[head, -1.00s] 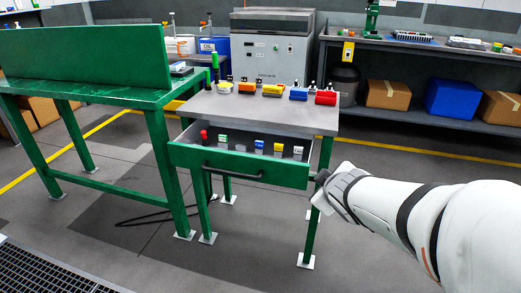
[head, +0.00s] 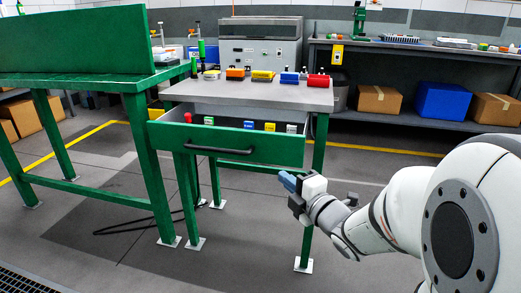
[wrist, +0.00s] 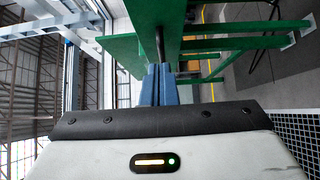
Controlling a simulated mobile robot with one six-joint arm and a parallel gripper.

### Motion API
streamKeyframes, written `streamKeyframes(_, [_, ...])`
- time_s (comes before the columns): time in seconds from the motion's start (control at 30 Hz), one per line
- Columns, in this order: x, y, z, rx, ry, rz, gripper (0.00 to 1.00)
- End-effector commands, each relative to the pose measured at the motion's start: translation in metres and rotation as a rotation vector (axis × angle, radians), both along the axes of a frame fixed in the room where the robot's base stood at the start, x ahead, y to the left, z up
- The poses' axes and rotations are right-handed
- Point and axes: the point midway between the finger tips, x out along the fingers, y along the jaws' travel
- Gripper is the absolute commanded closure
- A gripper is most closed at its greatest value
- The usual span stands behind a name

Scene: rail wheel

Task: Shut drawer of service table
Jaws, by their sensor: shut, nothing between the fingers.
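The service table (head: 250,94) has a grey top and green legs. Its green drawer (head: 285,150) is pulled out, with several small coloured-top items standing inside. A black bar handle (head: 220,151) runs across the drawer front; it also shows in the wrist view (wrist: 160,45). My gripper (head: 286,181) has blue fingers, shut and empty.
A green workbench (head: 90,82) with an upright back panel stands close on the left. A grey cabinet (head: 260,45) is behind the table. A shelf at the back right holds boxes and a blue bin (head: 441,101). The floor before the drawer is clear.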

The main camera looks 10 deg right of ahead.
Motion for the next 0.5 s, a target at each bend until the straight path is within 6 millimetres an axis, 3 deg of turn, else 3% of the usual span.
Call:
streamKeyframes(0.23, [0.016, 0.008, 0.005, 0.000, 0.008, -0.003, 1.00])
streamKeyframes(0.5, [0.052, 0.026, -0.002, -0.002, 0.001, 0.001, 1.00])
